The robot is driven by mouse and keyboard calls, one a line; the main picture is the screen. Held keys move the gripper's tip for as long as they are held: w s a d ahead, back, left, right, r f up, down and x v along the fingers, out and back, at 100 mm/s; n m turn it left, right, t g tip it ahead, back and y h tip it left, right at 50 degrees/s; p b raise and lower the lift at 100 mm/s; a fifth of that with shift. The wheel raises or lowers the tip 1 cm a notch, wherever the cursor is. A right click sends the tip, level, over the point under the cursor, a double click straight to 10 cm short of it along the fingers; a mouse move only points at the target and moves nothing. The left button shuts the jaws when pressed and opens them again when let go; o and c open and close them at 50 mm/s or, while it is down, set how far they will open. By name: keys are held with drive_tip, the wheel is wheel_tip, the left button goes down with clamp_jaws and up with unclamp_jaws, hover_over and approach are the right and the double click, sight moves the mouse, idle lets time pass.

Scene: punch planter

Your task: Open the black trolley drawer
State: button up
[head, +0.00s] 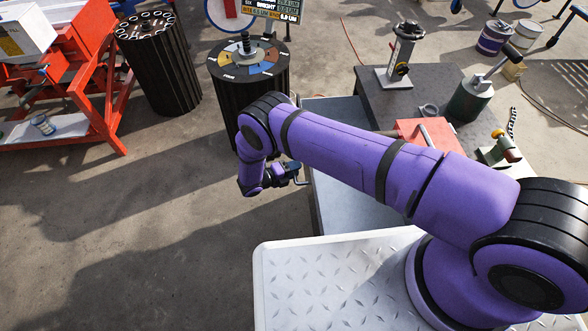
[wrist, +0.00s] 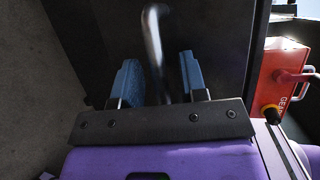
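My gripper (wrist: 159,78) is open, with its two blue finger pads spread apart. A curved metal handle (wrist: 153,32) runs between the pads in the wrist view, with a gap visible on each side. Behind the handle is a dark panel (wrist: 205,28), which looks like the front of the black trolley drawer. In the head view my gripper (head: 297,174) is at the left side of the trolley (head: 345,185), which has a pale grey top. My arm hides part of the trolley, and the drawer front cannot be made out there.
A red box (wrist: 284,72) shows at the right of the wrist view. A dark bench (head: 375,100) with tools stands behind the trolley. A black ribbed drum (head: 225,105) stands beyond my gripper. The concrete floor (head: 150,215) to the left is clear.

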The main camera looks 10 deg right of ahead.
drive_tip(key=v, duration=1)
drive_tip(key=shift+s+a+r, duration=0.15)
drive_tip(key=shift+s+a, duration=0.05)
drive_tip(key=shift+a, duration=0.15)
